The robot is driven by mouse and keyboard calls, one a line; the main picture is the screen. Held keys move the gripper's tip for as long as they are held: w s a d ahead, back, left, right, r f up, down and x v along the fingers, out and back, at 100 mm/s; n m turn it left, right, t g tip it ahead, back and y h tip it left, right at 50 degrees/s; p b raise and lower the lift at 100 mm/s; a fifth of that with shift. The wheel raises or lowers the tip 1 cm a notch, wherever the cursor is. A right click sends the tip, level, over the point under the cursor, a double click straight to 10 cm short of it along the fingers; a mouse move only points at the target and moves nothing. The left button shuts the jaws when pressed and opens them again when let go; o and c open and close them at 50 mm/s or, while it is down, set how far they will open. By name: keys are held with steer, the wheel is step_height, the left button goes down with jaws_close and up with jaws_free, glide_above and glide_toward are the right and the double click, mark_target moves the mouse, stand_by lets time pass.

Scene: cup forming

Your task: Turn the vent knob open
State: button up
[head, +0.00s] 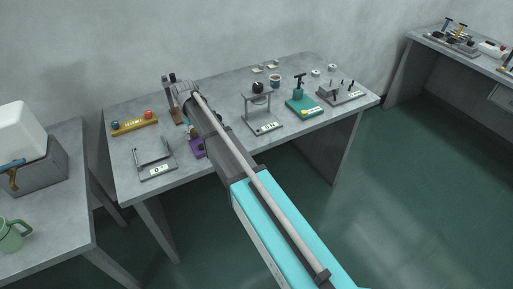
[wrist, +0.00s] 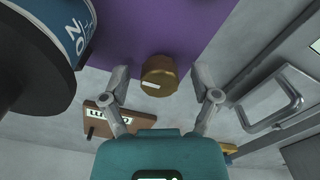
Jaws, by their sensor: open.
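The vent knob (wrist: 159,76) is a round brass knob with a white mark on its face, on a purple panel (wrist: 180,22) in the wrist view. My gripper (wrist: 160,72) is open, with one finger to the left and one to the right of the knob. Small gaps show on both sides; how far the fingertips reach along the knob's depth cannot be told. In the head view the purple unit (head: 198,149) shows partly beside my arm on the table; the knob and my fingertips are hidden there.
A dark blue labelled cylinder (wrist: 48,32) stands close left of my gripper in the wrist view. A brown labelled block (wrist: 118,117) and a grey handle (wrist: 272,104) are nearby. Other fixtures, including a teal press (head: 300,106), stand farther right on the grey table (head: 215,88).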

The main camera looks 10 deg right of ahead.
mark_target(194, 130)
steer(key=n, duration=0.7)
steer(key=shift+n, duration=0.4)
step_height(194, 130, up, 14)
steer(key=p, duration=1.4)
steer(key=s+d+f+m+b, duration=0.3)
steer(key=s+d+m, duration=0.3)
steer(key=s+d, duration=0.4)
steer(key=s+d+f+m+b, duration=0.3)
steer(key=s+d+m, duration=0.4)
steer(key=s+d, duration=0.3)
steer(key=shift+s+d+f, duration=0.15)
steer(key=shift+s+f, duration=0.05)
steer(key=shift+s, duration=0.45)
steer(key=s+m, duration=0.1)
steer(key=s+d+m, duration=0.1)
steer(key=s, duration=0.1)
steer(key=s+d+m, duration=0.1)
steer(key=shift+s+d, duration=0.2)
steer(key=shift+s, duration=0.1)
